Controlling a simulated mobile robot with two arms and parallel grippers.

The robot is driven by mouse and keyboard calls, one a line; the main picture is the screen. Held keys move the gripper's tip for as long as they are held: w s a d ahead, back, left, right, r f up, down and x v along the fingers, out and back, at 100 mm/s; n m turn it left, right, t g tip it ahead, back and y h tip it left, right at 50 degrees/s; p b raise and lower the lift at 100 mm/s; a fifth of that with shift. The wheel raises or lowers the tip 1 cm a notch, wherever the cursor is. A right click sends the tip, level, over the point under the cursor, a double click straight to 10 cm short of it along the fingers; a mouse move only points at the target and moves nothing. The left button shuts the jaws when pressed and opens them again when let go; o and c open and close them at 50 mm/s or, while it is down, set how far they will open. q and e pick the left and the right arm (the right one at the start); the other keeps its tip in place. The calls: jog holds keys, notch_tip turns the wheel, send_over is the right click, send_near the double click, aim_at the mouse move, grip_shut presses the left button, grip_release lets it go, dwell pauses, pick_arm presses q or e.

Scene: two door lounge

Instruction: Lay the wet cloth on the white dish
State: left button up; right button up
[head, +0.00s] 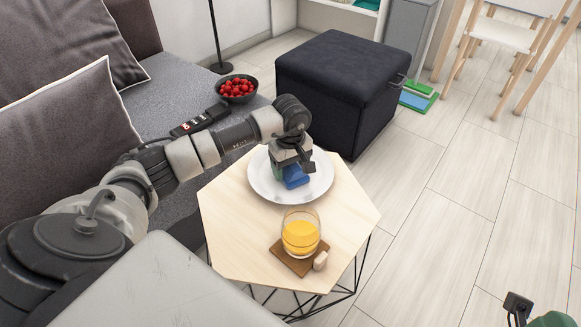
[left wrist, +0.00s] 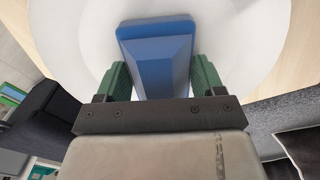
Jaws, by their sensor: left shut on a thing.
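The wet cloth shows as a blue, block-like piece (head: 295,177); it also shows in the left wrist view (left wrist: 158,45). My left gripper (head: 284,170) is shut on it, with a green finger on each side in the left wrist view (left wrist: 160,80). The white dish (head: 262,186) is round and lies on the wooden table. The cloth is over the middle of the dish, which also fills the back of the left wrist view (left wrist: 75,35). I cannot tell whether the cloth touches the dish.
A glass of orange juice (head: 300,235) stands on a brown coaster (head: 287,260) at the front of the hexagonal table (head: 235,235). A bowl of red fruit (head: 237,90) and a remote (head: 190,124) are on the sofa. A dark ottoman (head: 340,75) stands behind the table.

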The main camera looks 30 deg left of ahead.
pick_arm(q)
jog(key=shift+f, duration=0.2)
jog(key=o, duration=0.8)
jog(key=shift+o, duration=0.2)
jog(key=shift+r, duration=0.1)
